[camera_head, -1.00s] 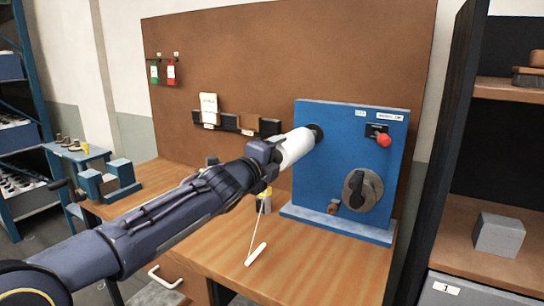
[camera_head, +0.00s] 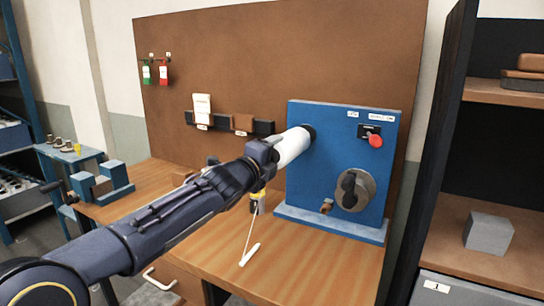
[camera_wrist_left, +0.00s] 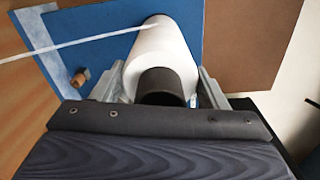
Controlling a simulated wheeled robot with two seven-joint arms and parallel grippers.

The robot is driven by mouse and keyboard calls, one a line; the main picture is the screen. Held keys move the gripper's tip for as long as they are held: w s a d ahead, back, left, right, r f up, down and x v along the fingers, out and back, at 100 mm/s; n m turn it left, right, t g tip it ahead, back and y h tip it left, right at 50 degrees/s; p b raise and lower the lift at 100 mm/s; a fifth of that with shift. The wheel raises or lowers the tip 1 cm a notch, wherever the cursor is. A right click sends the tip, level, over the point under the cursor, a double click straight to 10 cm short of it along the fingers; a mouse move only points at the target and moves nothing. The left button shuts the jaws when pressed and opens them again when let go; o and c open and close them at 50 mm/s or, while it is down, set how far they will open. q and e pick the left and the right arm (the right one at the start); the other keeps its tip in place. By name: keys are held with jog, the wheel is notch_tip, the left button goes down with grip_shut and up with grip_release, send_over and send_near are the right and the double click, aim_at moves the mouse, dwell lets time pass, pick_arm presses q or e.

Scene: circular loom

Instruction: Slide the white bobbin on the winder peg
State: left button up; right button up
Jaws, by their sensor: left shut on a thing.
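The white bobbin (camera_head: 290,147) is held level in my left gripper (camera_head: 264,152), which is shut on its near end. The bobbin's far end is at the dark round fitting (camera_head: 308,132) on the blue winder panel (camera_head: 330,165). The peg itself is hidden, so I cannot tell how far the bobbin is on it. In the left wrist view the white bobbin (camera_wrist_left: 160,55) lies between the fingers of my left gripper (camera_wrist_left: 165,88), its dark core facing me and its far end against the blue panel. My right gripper is not in view.
The panel carries a red knob (camera_head: 375,141) and a dark round dial (camera_head: 354,190). A blue stand (camera_head: 100,185) is at the left, a shelf with a grey block (camera_head: 488,234) at the right.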

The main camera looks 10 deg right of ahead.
pick_arm(q)
jog(key=shift+w+d+r, duration=0.1)
jog(key=shift+w+r, duration=0.05)
jog(key=shift+w+d, duration=0.1)
jog(key=o, duration=1.9)
jog(key=shift+f, duration=0.25)
jog(key=shift+s+a, duration=0.25)
jog(key=b+v, duration=0.2)
jog(key=v, duration=0.5)
jog(key=shift+s+r, duration=0.1)
jog(key=shift+r, duration=0.05)
